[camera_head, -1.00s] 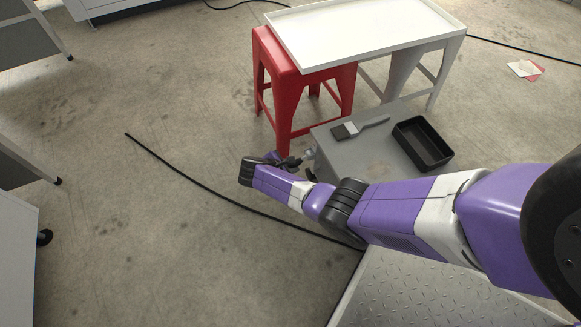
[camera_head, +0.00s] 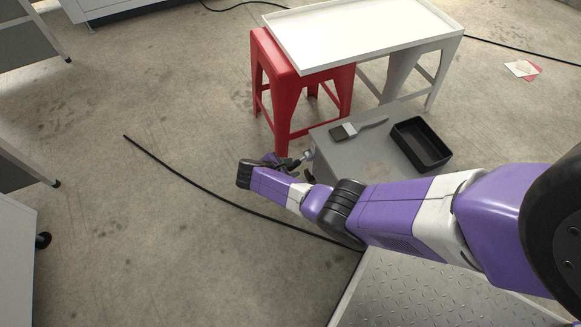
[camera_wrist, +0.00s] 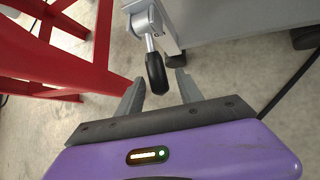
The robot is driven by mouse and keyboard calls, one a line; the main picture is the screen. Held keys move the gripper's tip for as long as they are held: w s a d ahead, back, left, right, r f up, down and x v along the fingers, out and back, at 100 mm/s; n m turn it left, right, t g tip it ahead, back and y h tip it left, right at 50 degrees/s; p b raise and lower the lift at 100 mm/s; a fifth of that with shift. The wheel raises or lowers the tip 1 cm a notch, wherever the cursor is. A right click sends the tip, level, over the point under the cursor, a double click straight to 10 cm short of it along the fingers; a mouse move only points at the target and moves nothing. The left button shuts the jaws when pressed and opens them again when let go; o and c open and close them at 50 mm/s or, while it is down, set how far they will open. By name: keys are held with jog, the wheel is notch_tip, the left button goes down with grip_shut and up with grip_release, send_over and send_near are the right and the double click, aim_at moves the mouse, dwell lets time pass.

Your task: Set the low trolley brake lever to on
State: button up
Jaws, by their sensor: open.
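The brake lever (camera_wrist: 156,72) shows in the wrist view as a silver rod with a black grip, hanging from a bracket on the side of the low grey trolley (camera_wrist: 235,15). My gripper (camera_wrist: 158,84) is open, and the black grip sits between its two fingers, with gaps visible on both sides. In the head view the trolley (camera_head: 350,160) is partly hidden by my arm, and my gripper (camera_head: 290,162) is at its left side. The lever is too small there to read its position. No on or off marking can be read.
A red stool (camera_head: 285,85) stands close behind the trolley, and its red legs (camera_wrist: 104,40) are left of my gripper. A white tray table (camera_head: 365,35) is behind. A brush (camera_head: 345,131) and black bin (camera_head: 421,144) are on the trolley. A black cable (camera_head: 215,196) crosses the floor.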

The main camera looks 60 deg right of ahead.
jog(key=p+v, duration=0.4)
jog(key=v, duration=0.3)
jog(key=shift+r, duration=0.1)
dwell(0.5)
